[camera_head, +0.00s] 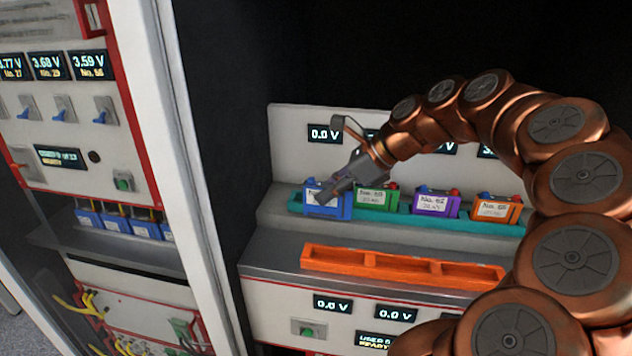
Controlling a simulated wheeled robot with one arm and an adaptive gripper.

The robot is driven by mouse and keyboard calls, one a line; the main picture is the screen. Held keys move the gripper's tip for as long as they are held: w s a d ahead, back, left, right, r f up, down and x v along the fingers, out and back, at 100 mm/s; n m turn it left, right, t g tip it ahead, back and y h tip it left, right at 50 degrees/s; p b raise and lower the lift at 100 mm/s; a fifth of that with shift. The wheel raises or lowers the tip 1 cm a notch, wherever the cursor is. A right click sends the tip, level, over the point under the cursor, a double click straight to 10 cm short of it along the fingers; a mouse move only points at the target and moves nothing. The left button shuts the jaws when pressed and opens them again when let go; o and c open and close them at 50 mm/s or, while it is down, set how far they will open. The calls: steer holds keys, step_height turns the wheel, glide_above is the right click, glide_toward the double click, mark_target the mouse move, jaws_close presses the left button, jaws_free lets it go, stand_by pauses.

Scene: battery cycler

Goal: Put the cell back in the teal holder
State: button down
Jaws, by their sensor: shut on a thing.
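A blue cell (327,201) stands upright at the left end of the teal holder (405,221). My gripper (322,197) is shut on this blue cell from above and the right, and its fingers cover part of the label. I cannot tell whether the cell rests fully in the holder or just above it. A green cell (376,197), a purple cell (437,204) and an orange cell (496,208) stand in the same holder to the right.
An empty orange holder (400,268) lies on the lower ledge in front. A display (324,134) above the blue cell reads 0.0 V. A white cabinet post (187,170) stands on the left, with several blue cells (118,224) beyond it.

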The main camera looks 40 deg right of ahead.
steer(key=shift+w+d+f+p, duration=0.5)
steer(key=shift+w+d+f, duration=0.25)
steer(key=shift+w, duration=0.75)
steer(key=shift+w+d+f+p, duration=0.5)
steer(key=shift+w+d+f, duration=0.15)
steer(key=shift+w, duration=0.8)
steer(key=shift+w+d+f+p, duration=0.5)
steer(key=shift+w+d+f, duration=0.25)
steer(key=shift+w, duration=0.75)
steer(key=shift+a+f, duration=0.1)
steer(key=shift+f, duration=0.05)
steer(key=c, duration=1)
jaws_free()
